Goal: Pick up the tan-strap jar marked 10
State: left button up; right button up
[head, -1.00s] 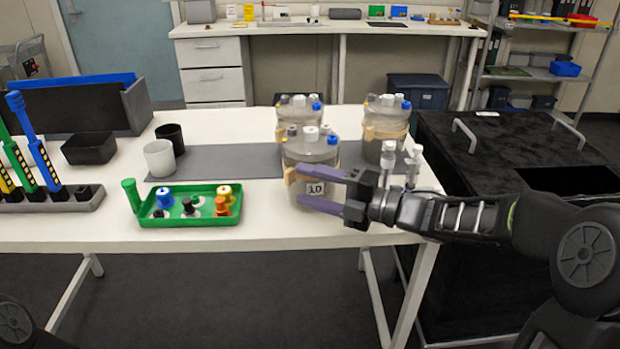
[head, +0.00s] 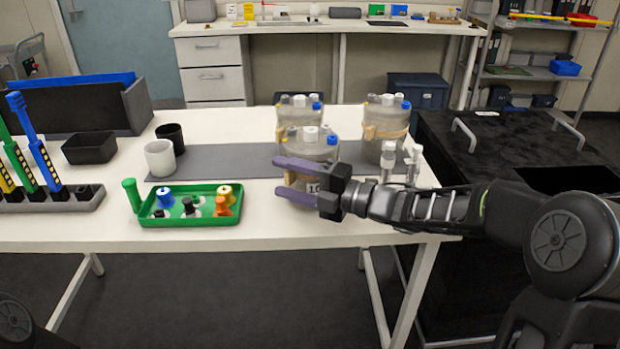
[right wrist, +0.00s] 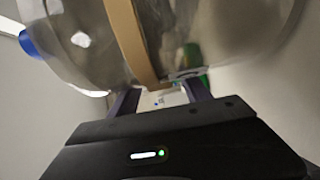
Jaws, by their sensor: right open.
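The jar marked 10 (head: 312,152) is a clear, grey-looking vessel with white and blue caps, standing upright near the front of the table. Its number label is partly hidden by my right gripper (head: 285,178), whose purple fingers are open and reach in front of the jar from the right. In the right wrist view the jar (right wrist: 200,35) fills the upper part, with its tan strap (right wrist: 128,40) running down towards the spread fingers (right wrist: 160,100). I cannot tell whether the fingers touch it. My left gripper is not in view.
Two similar jars stand behind, one at the back (head: 292,112) and one with a tan strap at right (head: 380,125). Small white-capped bottles (head: 413,165) stand near my right arm. A green tray (head: 165,217) with small parts lies left. Cups (head: 160,158) stand behind it.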

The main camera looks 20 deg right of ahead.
grip_shut()
dwell(0.6)
